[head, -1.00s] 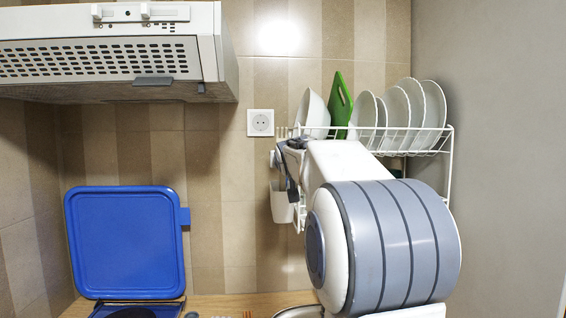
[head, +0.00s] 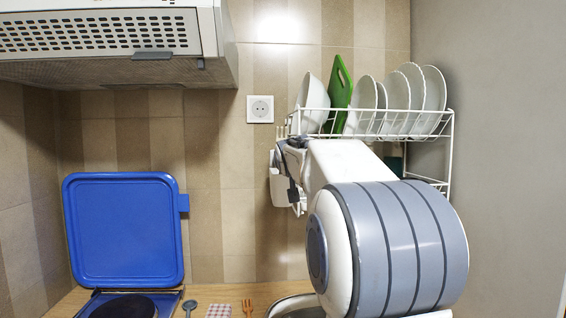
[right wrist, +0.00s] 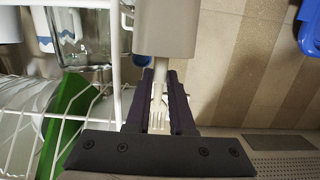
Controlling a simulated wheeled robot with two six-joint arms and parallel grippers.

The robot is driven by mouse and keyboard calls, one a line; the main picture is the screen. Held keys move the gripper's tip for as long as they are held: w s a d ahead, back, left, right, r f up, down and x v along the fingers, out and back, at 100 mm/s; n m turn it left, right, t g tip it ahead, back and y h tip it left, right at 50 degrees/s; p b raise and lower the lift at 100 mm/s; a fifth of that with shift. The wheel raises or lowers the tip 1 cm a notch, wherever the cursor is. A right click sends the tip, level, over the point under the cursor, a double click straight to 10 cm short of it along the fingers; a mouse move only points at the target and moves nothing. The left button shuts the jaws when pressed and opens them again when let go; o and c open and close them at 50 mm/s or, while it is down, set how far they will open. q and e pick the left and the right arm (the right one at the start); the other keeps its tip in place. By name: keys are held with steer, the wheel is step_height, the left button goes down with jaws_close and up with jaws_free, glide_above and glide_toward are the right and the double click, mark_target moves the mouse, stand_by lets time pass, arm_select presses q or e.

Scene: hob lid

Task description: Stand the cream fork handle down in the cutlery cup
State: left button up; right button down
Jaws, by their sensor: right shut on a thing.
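The cream fork (right wrist: 157,118) is held between the dark fingers of my right gripper (right wrist: 160,100), tines near the palm in the upside-down right wrist view. Its handle runs to the rim of the grey-looking cutlery cup (right wrist: 165,28). The handle's far end is hidden at the cup's wall, so its depth inside cannot be told. In the head view the pale cup (head: 277,188) hangs at the rack's left side, with my right gripper (head: 291,172) in front of it, partly hiding it. My left gripper is not in view.
The white dish rack (head: 449,150) holds plates, a bowl and a green board (head: 340,92). A blue hob lid (head: 125,230) stands open at left. A spoon (head: 190,306), a checked cloth (head: 218,311) and an orange fork (head: 247,306) lie on the counter. The hood (head: 100,35) overhangs.

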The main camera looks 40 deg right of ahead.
steer(key=c, duration=0.7)
jaws_free()
steer(key=b+v, duration=0.2)
steer(key=v, duration=0.8)
steer(key=shift+s+a, duration=0.2)
steer(key=shift+a, duration=0.05)
steer(key=shift+f, duration=0.1)
